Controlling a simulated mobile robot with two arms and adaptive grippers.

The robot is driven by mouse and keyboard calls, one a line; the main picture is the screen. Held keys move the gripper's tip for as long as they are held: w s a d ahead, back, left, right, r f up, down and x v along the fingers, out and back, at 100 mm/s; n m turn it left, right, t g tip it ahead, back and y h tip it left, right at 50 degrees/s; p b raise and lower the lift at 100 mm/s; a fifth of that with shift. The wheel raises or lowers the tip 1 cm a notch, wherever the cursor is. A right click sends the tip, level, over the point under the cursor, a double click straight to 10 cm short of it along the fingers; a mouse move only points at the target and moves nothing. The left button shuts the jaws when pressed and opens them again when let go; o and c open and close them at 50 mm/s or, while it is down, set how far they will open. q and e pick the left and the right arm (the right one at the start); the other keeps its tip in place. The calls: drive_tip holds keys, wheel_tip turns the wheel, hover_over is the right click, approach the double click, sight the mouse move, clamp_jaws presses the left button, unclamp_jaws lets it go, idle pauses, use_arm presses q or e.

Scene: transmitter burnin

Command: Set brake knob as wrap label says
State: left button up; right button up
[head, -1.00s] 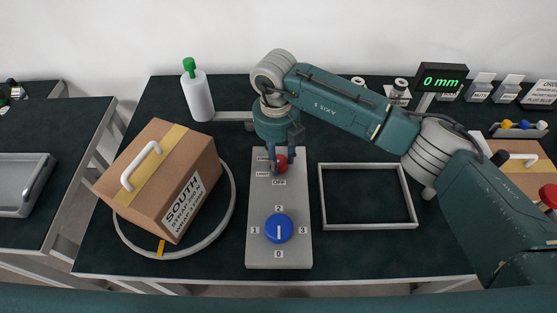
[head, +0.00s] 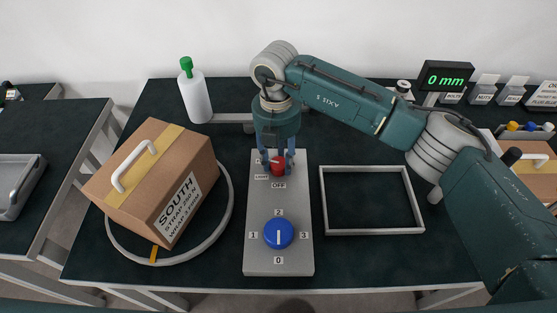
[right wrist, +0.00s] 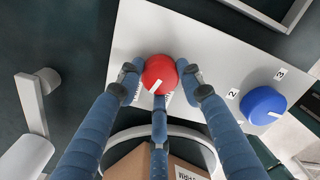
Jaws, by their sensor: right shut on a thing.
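A grey panel (head: 260,262) carries a red knob (head: 278,167) at its far end and a blue knob (head: 279,233) nearer me. The blue knob has a white line and labels 0 to 3 around it; the line stands upright, in line with the 2. OFF is printed below the red knob; smaller labels to its left are too small to read. My right gripper (head: 276,163) is shut on the red knob. The right wrist view shows the fingers around that knob (right wrist: 159,74), which has a white mark. My left gripper is not in view.
A carton (head: 140,180) with a handle and a SOUTH label reading WRAP rests on a round ring (head: 227,205) at left. A white bottle (head: 198,100) stands behind. An empty frame (head: 370,231) lies right of the panel. A display (head: 445,76) reads 0 mm.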

sight(277, 162)
drive_tip(key=shift+s+f+m, duration=0.1)
drive_tip(key=shift+s+m, duration=0.05)
drive_tip(key=shift+m, duration=1.45)
drive_tip(key=shift+a, duration=0.1)
drive_tip(key=o, duration=1.1)
drive_tip(key=shift+o, duration=0.2)
drive_tip(key=shift+r, duration=0.25)
wheel_tip(277, 162, up, 12)
drive_tip(key=shift+w+f, duration=0.15)
drive_tip(key=shift+w, duration=0.05)
drive_tip(key=shift+a, duration=0.1)
